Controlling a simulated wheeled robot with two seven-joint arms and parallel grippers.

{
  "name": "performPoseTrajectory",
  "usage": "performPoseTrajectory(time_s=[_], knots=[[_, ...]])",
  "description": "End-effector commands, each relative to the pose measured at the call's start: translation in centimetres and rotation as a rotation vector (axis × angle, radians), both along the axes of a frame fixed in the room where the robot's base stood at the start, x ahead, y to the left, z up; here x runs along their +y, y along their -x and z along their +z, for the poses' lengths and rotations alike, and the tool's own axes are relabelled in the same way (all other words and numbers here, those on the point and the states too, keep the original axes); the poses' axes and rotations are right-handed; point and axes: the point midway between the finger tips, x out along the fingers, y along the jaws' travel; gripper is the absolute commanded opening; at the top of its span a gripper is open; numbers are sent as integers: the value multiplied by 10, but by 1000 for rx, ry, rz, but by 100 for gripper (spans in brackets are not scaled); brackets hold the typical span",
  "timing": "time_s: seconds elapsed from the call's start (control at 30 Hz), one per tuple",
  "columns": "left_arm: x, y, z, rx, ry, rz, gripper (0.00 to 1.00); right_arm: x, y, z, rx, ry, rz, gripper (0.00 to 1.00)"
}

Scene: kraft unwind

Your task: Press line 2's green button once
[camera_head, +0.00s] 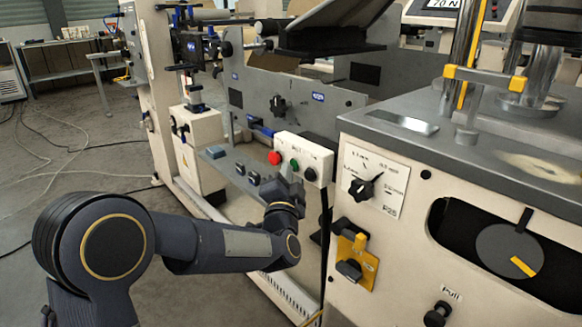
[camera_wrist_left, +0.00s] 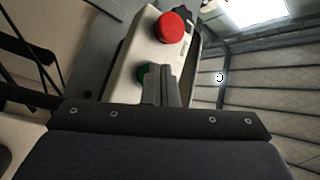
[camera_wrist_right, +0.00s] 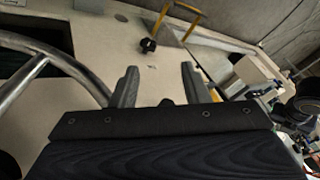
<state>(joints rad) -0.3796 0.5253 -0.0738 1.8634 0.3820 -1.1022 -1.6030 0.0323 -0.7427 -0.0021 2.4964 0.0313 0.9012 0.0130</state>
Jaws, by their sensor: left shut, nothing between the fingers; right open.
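A pale control box (camera_head: 302,153) on the machine's front carries a red button (camera_head: 275,157), a green button (camera_head: 294,164) and a black knob (camera_head: 310,174) in a row. Its lettering is too small to read. My left gripper (camera_head: 284,188) is shut and empty, just in front of and below the box. In the left wrist view, the shut fingers (camera_wrist_left: 164,72) overlap the box beside the green button (camera_wrist_left: 143,75), partly hiding it, with the red button (camera_wrist_left: 171,27) beyond. I cannot tell whether they touch. My right gripper (camera_wrist_right: 157,80) is open and empty, out of the head view.
To the right stands a cream cabinet (camera_head: 400,150) with a rotary switch (camera_head: 366,187), a yellow-backed switch (camera_head: 355,262) and a pull knob (camera_head: 437,314). A grey ledge (camera_head: 225,170) runs left of the box. The floor at left is open, with loose cables.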

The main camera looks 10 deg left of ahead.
Motion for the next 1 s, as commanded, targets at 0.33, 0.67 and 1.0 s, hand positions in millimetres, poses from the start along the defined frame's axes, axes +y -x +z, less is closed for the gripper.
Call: performPoseTrajectory(time_s=[0.33,0.67,1.0], knots=[[1,1,1,-1,0,0,0,0,0,0,0,0,0,42],[10,14,0,-1,1,-1,0,0,0,-3,0,0,0,42],[12,15,0,0,0,0,0,0,0,-4,0,0,0,42]])
